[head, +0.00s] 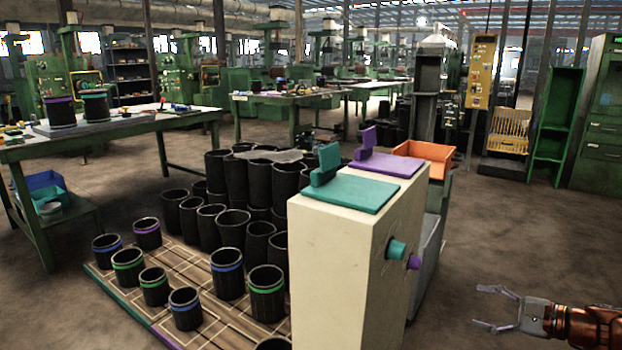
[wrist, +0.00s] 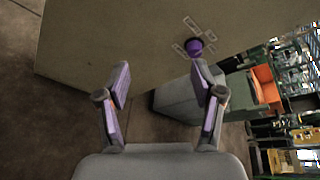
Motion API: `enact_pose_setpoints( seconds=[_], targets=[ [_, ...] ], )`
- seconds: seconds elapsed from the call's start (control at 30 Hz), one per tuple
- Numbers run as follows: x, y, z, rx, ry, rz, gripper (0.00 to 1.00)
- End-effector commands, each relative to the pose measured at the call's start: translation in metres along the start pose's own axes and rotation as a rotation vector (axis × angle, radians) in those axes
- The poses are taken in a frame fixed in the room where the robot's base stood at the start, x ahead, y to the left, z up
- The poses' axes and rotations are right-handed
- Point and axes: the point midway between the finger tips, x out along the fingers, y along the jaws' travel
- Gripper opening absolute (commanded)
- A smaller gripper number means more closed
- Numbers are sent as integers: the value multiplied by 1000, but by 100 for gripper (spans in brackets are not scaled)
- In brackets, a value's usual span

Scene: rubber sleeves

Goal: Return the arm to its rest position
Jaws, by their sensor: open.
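My gripper (head: 497,308) is at the lower right of the head view, its two fingers spread apart with nothing between them. It points left toward the cream cabinet (head: 340,262), with open space between them. In the wrist view my gripper (wrist: 165,85) also shows open and empty, facing the side of the cabinet (wrist: 120,45). A purple knob (head: 414,263) and a teal knob (head: 396,250) stick out of the cabinet's right side. The purple knob also shows in the wrist view (wrist: 195,47), above and beyond the right finger. The teal knob does not show clearly there.
A teal plate (head: 345,194) and a purple plate (head: 385,164) with upright tabs lie on the cabinet top. An orange bin (head: 425,158) stands behind. Several black sleeves (head: 227,281) stand on a wooden pallet (head: 200,262) at left. The floor (head: 540,240) right of the cabinet is clear.

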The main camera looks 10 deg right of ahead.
Motion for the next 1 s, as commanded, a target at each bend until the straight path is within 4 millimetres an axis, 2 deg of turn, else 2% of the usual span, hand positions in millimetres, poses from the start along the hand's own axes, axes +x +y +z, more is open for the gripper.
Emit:
enact_pose_setpoints(
  seconds=[0.03,0.27,0.37,0.47,0.5,0.63,0.8,1.0],
  targets=[
    [4,-5,13,-19,-11,20,67],
    [25,-16,70,-119,-62,130,67],
    [35,-20,107,-180,-93,197,67],
    [45,-22,153,-261,-132,288,67],
    [49,-21,174,-298,-151,331,67],
    [55,-15,240,-429,-202,477,67],
    [49,1,313,-590,-259,662,67],
    [23,21,382,-772,-304,872,67]
  ],
)
